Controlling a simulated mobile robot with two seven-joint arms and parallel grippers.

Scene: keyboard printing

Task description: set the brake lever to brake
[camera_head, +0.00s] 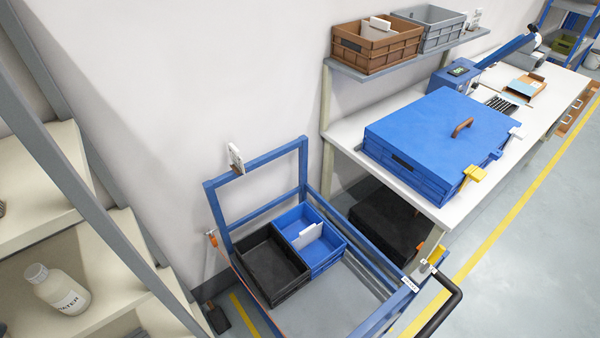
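A blue-framed cart (255,160) stands on the floor at the lower middle. At its right end is a curved black handle (455,297). A small yellow piece (437,255) sits at the handle's upper end and may be the brake lever, but it is too small to tell its setting. A white label with dark print (410,284) is on the frame to its left; I cannot read it surely. The cart's lower right is cut off by the picture's edge. Neither of my grippers is in view.
The cart carries a black crate (262,285) and a blue crate (324,263). A white workbench (345,130) with a large blue case (440,130) stands behind right. A shelf with a bottle (57,288) is at left. Floor right of the yellow line (505,215) is clear.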

